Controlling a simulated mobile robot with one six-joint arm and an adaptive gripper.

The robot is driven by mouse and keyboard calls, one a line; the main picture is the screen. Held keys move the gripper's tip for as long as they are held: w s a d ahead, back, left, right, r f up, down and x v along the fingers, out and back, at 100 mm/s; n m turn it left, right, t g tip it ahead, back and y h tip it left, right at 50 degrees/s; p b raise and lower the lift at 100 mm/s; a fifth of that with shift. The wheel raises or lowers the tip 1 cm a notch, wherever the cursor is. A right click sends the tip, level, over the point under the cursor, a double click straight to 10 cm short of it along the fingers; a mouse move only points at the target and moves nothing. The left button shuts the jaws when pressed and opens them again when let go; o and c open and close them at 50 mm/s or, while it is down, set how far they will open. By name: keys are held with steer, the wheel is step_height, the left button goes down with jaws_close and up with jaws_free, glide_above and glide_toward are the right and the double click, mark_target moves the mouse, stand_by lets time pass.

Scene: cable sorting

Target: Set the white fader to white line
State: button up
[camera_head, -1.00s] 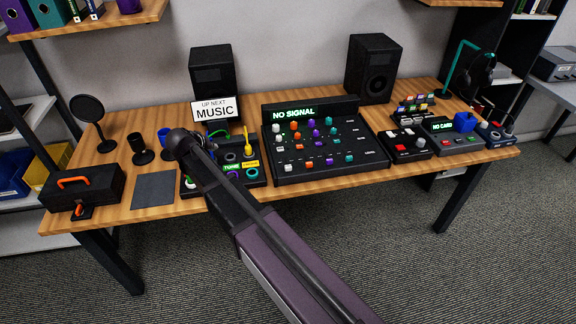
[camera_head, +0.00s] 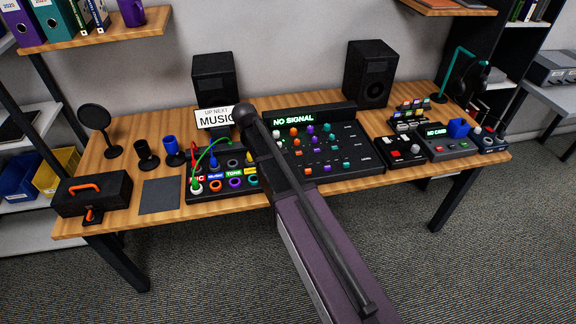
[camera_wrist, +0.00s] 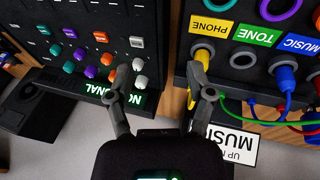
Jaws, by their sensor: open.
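The black mixer panel (camera_head: 350,170) carries columns of coloured knobs under a NO SIGNAL display. My arm hides part of its left side in the head view. In the wrist view two white knobs (camera_wrist: 139,80) stand close together near the NO SIGNAL strip, and a flat white piece (camera_wrist: 136,42) lies farther along the panel. I cannot tell which is the white fader, nor make out a white line. My gripper (camera_wrist: 161,84) is open and empty. Its left finger is beside the white knobs in that picture; its right finger overlaps a yellow plug (camera_wrist: 203,56).
The patch panel (camera_head: 222,172) with PHONE, TONE and MUSIC labels and plugged cables stands close left of the mixer. An UP NEXT MUSIC sign (camera_head: 214,116) is behind it. Speakers (camera_head: 370,76) stand at the back. Button boxes (camera_head: 402,150) are to the right.

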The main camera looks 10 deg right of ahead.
steer(key=s+d+r+g+y+p, duration=0.2)
steer(key=s+d+r+y+p, duration=0.1)
steer(key=d, duration=0.5)
steer(key=shift+s+d+r+m+p, duration=0.2)
steer(key=shift+s+r+m+p, duration=0.1)
steer(key=shift+s+r+p, duration=0.2)
steer(key=shift+w+f, duration=0.1)
step_height(320, 180, down, 14)
steer(key=b, duration=1.4)
steer(key=shift+r, duration=0.2)
jaws_close()
